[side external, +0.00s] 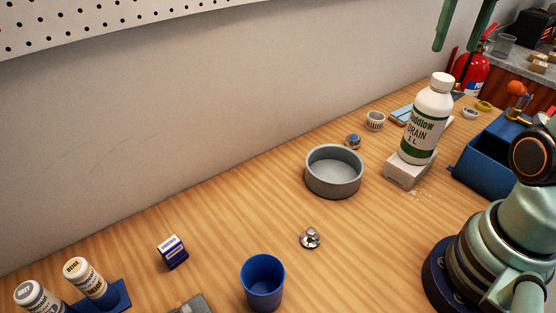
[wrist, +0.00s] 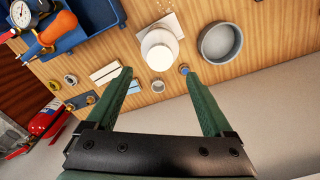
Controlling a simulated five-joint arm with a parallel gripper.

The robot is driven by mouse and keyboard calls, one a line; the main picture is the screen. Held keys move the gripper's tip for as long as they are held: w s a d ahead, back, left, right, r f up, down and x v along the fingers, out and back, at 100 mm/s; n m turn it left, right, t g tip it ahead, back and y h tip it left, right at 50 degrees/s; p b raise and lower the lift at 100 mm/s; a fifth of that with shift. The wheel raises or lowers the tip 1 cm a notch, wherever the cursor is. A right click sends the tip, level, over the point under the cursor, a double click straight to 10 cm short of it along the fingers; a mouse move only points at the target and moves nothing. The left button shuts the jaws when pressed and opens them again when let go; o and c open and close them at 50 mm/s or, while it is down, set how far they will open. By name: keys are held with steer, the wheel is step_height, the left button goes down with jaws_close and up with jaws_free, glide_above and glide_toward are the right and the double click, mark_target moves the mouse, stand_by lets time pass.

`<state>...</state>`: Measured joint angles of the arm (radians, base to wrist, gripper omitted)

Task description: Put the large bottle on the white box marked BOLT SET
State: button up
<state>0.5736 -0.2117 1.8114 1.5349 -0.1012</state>
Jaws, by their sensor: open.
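The large white bottle (side external: 427,118) with a green label reading DRAIN 1 L stands upright on a small white box (side external: 404,174). In the wrist view the bottle (wrist: 159,50) is seen from its cap end, with a corner of the white box (wrist: 174,22) showing past it. No marking on the box can be read. My gripper (side external: 454,48) is open and empty, above and behind the bottle, its green fingers apart from it. In the wrist view the fingertips (wrist: 158,76) lie either side of the line to the cap, touching nothing.
A round grey dish (side external: 334,180) stands left of the box, and a blue bin (side external: 482,165) stands close on its right.

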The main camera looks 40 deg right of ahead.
steer(key=w+a+f+n+t, duration=0.1)
steer(key=a+f+n+t, duration=0.1)
steer(key=a, duration=0.6)
steer(key=w+a+f+n+t, duration=0.1)
steer(key=a+f+n+t, duration=0.2)
steer(key=a, duration=0.6)
step_height(320, 180, down, 2)
steer(key=shift+f+t, duration=0.15)
steer(key=shift+t, duration=0.15)
